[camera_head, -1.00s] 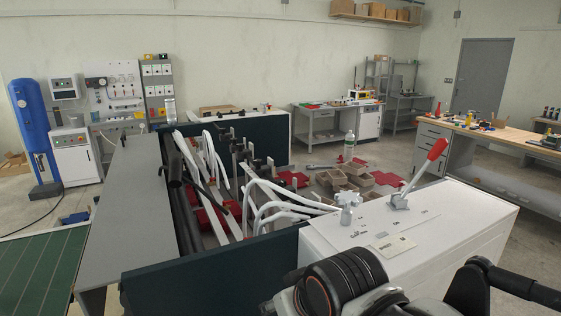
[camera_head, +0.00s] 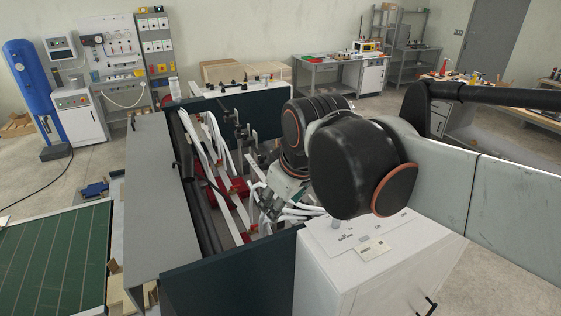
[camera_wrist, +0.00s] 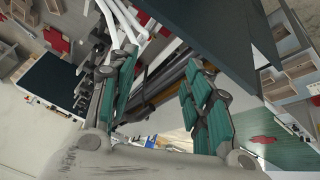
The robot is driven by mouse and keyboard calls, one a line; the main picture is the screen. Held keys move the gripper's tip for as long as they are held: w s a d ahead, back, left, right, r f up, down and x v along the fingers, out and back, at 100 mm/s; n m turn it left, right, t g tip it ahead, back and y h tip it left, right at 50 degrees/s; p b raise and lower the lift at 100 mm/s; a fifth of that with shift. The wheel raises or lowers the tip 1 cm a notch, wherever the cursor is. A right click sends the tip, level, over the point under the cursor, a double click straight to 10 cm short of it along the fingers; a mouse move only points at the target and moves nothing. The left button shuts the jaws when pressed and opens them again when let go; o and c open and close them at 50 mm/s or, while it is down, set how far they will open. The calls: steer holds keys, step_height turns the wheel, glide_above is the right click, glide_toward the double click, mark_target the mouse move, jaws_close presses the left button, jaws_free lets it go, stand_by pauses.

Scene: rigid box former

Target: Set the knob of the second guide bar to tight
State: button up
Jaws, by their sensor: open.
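The box former (camera_head: 225,262) is an open frame with dark teal side panels. Long white guide bars (camera_head: 222,192) run through it, with dark clamp fittings (camera_head: 243,132) towards its far end. I cannot tell which fitting is the knob of the second guide bar, or how it is set. My gripper (camera_head: 268,203) hangs over the frame's near right part, beside curved white rails (camera_head: 297,213). In the wrist view its two teal-padded fingers (camera_wrist: 162,78) are apart with nothing held between them. White rails (camera_wrist: 112,22) and dark rollers (camera_wrist: 163,85) show behind them.
A white cabinet (camera_head: 335,262) stands at the near right; my arm covers its far part. Cardboard boxes (camera_head: 230,70) stand behind the far panel.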

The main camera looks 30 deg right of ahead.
steer(key=w+d+n+g, duration=0.3)
steer(key=w+d+n, duration=0.3)
steer(key=w, duration=0.5)
steer(key=w+d+n+g, duration=0.2)
steer(key=w+d+n, duration=0.3)
steer(key=w+n, duration=0.45)
steer(key=shift+m, duration=0.95)
steer(key=f, duration=0.4)
steer(key=w+f, duration=0.1)
steer(key=f, duration=0.3)
steer(key=f+p, duration=0.1)
steer(key=f, duration=0.3)
steer(key=shift+w+f, duration=0.15)
steer(key=shift+f, duration=0.25)
steer(key=c, duration=1.1)
